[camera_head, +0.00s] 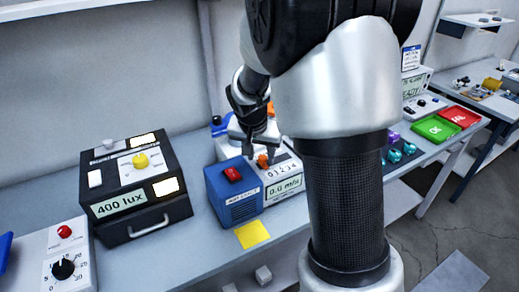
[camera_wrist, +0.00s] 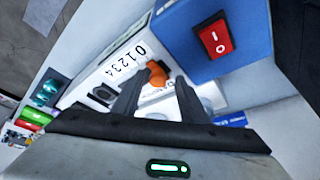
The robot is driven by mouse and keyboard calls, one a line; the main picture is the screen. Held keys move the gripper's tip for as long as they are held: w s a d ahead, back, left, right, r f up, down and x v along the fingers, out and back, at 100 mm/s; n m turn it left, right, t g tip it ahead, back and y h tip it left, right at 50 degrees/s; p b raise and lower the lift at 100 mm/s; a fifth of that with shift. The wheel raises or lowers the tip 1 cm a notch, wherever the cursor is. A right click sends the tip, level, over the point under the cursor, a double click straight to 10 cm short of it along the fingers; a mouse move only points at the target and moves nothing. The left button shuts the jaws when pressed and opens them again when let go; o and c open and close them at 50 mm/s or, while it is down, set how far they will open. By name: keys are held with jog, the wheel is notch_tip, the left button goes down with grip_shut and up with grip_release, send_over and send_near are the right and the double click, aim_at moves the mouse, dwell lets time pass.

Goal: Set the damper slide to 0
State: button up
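The damper slide's orange knob (camera_head: 262,161) sits near the 0 end of a white panel marked 0 to 4 (camera_head: 283,170). In the wrist view the orange knob (camera_wrist: 157,73) shows between my fingertips, close to the 0 mark. The panel's display (camera_head: 284,187) reads 0.0 m/s. My gripper (camera_head: 261,156) is over the panel, pointing down. In the wrist view my gripper (camera_wrist: 160,77) is open, with a finger on each side of the knob and gaps showing. Whether either finger touches it, I cannot tell.
A blue box (camera_head: 235,205) with a red rocker switch (camera_head: 232,174) stands just left of the panel. A black 400 lux box (camera_head: 130,180) is farther left. Green (camera_head: 434,128) and red (camera_head: 461,116) trays lie to the right. A yellow card (camera_head: 252,234) lies in front.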

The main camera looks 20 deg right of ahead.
jog(key=v, duration=1.7)
jog(key=shift+p, duration=0.4)
jog(key=shift+s+a+r, duration=0.1)
jog(key=shift+s+r, duration=0.05)
jog(key=shift+s, duration=0.05)
